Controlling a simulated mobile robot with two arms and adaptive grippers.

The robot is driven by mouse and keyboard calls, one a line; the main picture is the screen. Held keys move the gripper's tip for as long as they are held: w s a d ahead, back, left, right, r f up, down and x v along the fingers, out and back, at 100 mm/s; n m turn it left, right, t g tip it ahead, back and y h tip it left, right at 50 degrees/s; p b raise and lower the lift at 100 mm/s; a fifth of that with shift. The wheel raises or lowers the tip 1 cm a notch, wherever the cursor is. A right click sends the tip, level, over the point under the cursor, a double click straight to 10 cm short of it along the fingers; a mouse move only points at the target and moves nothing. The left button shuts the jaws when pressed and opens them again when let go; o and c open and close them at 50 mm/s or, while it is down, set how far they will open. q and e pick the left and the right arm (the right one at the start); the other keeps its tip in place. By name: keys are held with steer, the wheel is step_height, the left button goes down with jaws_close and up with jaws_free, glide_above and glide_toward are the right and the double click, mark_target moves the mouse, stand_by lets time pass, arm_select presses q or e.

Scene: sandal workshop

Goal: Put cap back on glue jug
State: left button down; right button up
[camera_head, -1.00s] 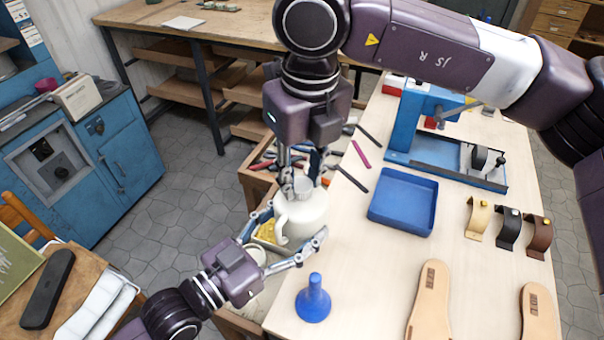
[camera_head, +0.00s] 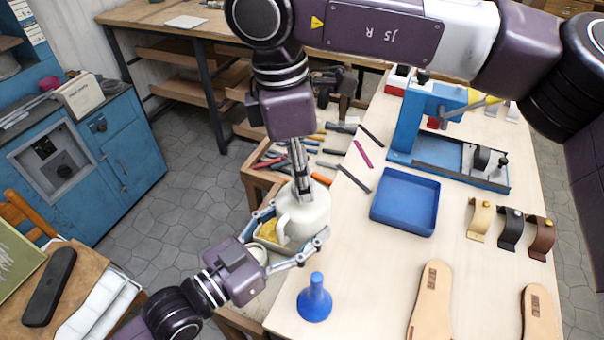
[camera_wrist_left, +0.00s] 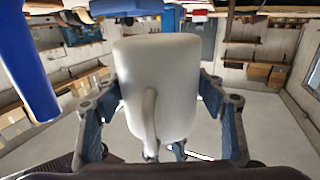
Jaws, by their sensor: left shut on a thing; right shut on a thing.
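The white glue jug (camera_head: 307,224) stands upright at the table's left edge, its handle toward the left. My left gripper (camera_head: 293,226) is shut around the jug body, one finger on each side; the left wrist view shows the jug (camera_wrist_left: 172,85) between the fingers. My right gripper (camera_head: 302,194) points down at the jug's top and is shut. The cap at its fingertips is mostly hidden by the fingers, so I cannot tell whether it sits on the neck.
A blue funnel (camera_head: 315,299) stands close in front of the jug. A blue tray (camera_head: 432,222), a blue press (camera_head: 408,125), strap pieces and sandal soles (camera_head: 431,305) are to the right. Tools lie in a wooden box behind the jug.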

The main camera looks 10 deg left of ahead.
steer(key=m, duration=0.3)
steer(key=shift+w+m, duration=0.1)
steer(key=shift+m, duration=0.3)
steer(key=o, duration=0.7)
steer(key=shift+o, duration=0.2)
steer(key=shift+g, duration=0.3)
steer(key=shift+r, duration=2.3)
steer(key=shift+n, duration=0.3)
steer(key=shift+c, duration=0.4)
